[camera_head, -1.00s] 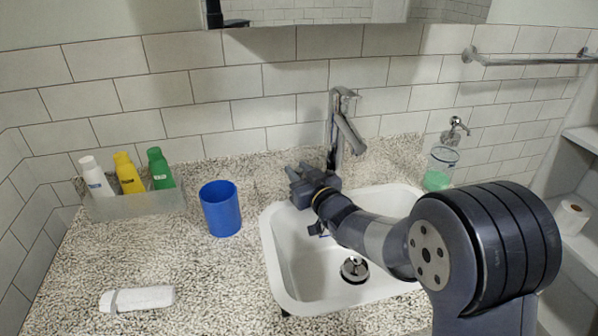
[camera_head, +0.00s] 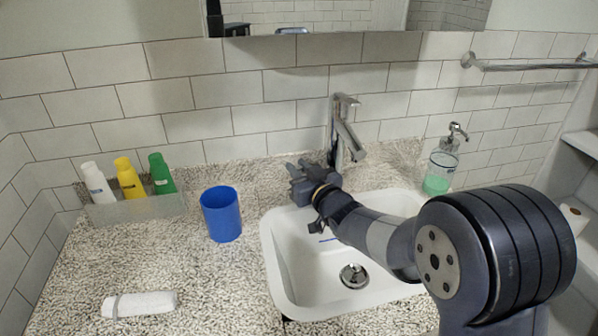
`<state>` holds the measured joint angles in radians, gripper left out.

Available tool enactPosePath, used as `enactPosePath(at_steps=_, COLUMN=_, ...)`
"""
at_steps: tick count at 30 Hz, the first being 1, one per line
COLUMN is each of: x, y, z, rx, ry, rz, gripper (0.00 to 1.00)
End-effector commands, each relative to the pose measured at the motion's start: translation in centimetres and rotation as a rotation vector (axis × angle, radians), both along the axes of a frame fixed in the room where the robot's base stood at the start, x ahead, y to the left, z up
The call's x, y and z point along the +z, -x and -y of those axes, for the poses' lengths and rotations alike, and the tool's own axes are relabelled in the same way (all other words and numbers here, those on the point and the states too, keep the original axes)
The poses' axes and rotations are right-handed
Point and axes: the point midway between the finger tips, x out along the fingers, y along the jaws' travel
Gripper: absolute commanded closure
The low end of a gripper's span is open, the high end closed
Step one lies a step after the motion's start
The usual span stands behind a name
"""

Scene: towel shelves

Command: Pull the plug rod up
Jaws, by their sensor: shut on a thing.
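My gripper (camera_head: 306,172) is at the back rim of the white sink (camera_head: 277,277), just left of the base of the chrome faucet (camera_head: 342,130). Its fingers point back toward the faucet's foot. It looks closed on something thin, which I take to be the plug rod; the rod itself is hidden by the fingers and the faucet. The metal drain plug (camera_head: 353,275) sits in the bottom of the sink, in plain view below my arm.
A blue cup (camera_head: 221,214) stands left of the sink. A tray (camera_head: 140,210) with white, yellow and green bottles is further left. A rolled white towel (camera_head: 146,304) lies at the front left. A soap dispenser (camera_head: 441,170) stands right of the faucet.

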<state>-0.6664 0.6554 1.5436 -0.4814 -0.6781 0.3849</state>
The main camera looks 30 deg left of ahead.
Motion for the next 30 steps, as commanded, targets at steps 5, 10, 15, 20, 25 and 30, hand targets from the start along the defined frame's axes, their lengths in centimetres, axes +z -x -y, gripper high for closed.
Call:
enactPosePath(at_steps=5, x=0.6, y=-0.1, z=-0.1, rx=0.001, ry=-0.01, rz=0.01, gripper=0.77)
enactPosePath(at_steps=10, x=0.5, y=0.0, z=0.0, rx=0.001, ry=-0.008, rz=0.007, gripper=0.64)
enactPosePath(at_steps=15, x=0.4, y=0.0, z=0.0, rx=0.001, ry=-0.007, rz=0.006, gripper=0.61)
enactPosePath(at_steps=20, x=0.3, y=0.1, z=0.2, rx=0.0, ry=-0.007, rz=0.006, gripper=0.61)
enactPosePath(at_steps=25, x=0.3, y=1.0, z=1.6, rx=-0.001, ry=-0.006, rz=0.005, gripper=0.61)
enactPosePath(at_steps=30, x=0.4, y=2.8, z=4.1, rx=-0.001, ry=-0.006, rz=0.005, gripper=0.61)
